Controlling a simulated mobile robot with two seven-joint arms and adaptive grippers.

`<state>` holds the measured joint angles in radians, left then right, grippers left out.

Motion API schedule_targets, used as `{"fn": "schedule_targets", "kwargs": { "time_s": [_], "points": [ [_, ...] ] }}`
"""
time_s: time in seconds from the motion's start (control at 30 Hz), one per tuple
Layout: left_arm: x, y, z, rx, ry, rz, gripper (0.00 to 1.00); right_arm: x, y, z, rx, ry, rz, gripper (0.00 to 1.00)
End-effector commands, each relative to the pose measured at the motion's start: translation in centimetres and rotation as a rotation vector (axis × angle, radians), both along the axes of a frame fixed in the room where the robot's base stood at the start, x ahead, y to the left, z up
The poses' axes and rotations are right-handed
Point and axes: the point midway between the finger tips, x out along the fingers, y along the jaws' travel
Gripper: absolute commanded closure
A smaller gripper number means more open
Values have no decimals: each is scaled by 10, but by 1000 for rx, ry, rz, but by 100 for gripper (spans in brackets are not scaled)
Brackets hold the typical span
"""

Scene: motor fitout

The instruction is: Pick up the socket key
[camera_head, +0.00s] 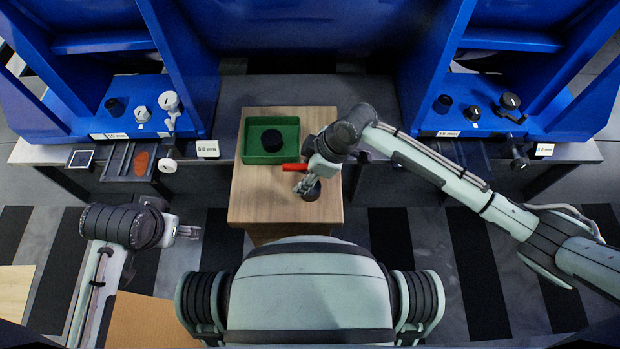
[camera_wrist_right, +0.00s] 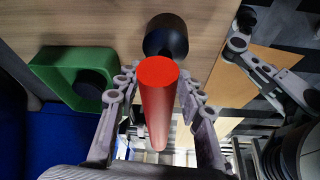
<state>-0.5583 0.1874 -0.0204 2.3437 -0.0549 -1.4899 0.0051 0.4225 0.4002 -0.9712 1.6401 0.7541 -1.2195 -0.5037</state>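The socket key (camera_head: 294,167) shows as a red cylinder, held level above the wooden table and pointing left in the head view. In the right wrist view the red socket key (camera_wrist_right: 157,100) lies between the two fingers, its round end towards the camera. My right gripper (camera_head: 303,186) is around it and appears shut on it; the exact contact is hidden. Its fingers also show in the right wrist view (camera_wrist_right: 157,125). My left gripper (camera_head: 190,232) is empty, left of the table, with its fingers apart.
The wooden table (camera_head: 257,200) bears a green tray (camera_head: 243,135) with a black round part (camera_head: 271,140) in it. A dark cylinder (camera_head: 311,191) stands on the table below my right gripper. Blue machines (camera_head: 190,70) with small fittings stand behind on both sides.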

Motion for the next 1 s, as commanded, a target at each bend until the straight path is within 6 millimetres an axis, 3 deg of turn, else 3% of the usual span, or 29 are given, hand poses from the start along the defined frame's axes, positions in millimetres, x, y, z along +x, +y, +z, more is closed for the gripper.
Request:
{"fn": "schedule_targets", "kwargs": {
  "time_s": [0.2,0.53,1.0],
  "points": [
    [-1,1,3,3,-4,-2,33,0,1,-1,1,0,0,62],
    [-2,2,0,4,3,-1,33,0,0,-1,0,0,0,100],
    [-2,2,-1,3,3,-2,33,0,0,-1,0,1,0,100]
  ]
}}
